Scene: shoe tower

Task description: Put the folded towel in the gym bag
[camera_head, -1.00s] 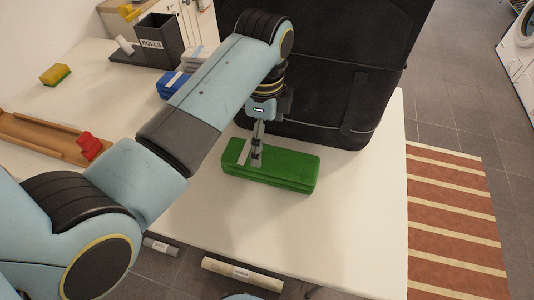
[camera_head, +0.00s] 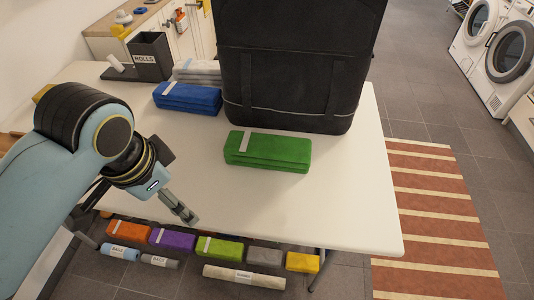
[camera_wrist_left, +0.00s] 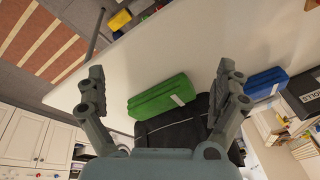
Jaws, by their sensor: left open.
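A green folded towel (camera_head: 268,152) with a pale band lies flat on the white table, just in front of the black gym bag (camera_head: 290,75). The bag stands upright; its top is cut off by the head view's upper edge. My left gripper (camera_head: 188,215) is open and empty, left of and nearer than the green towel, near the table's front edge. In the left wrist view the green towel (camera_wrist_left: 160,98) lies beyond the spread fingers, with the bag (camera_wrist_left: 172,132) beside it. My right gripper is not in view.
A blue folded towel (camera_head: 188,97) and a grey one (camera_head: 197,70) lie behind left, near the ROLLS box (camera_head: 150,57). Several coloured folded towels and rolls sit below the table's front edge, including a purple one (camera_head: 172,240). The table (camera_head: 330,205) is clear at front right.

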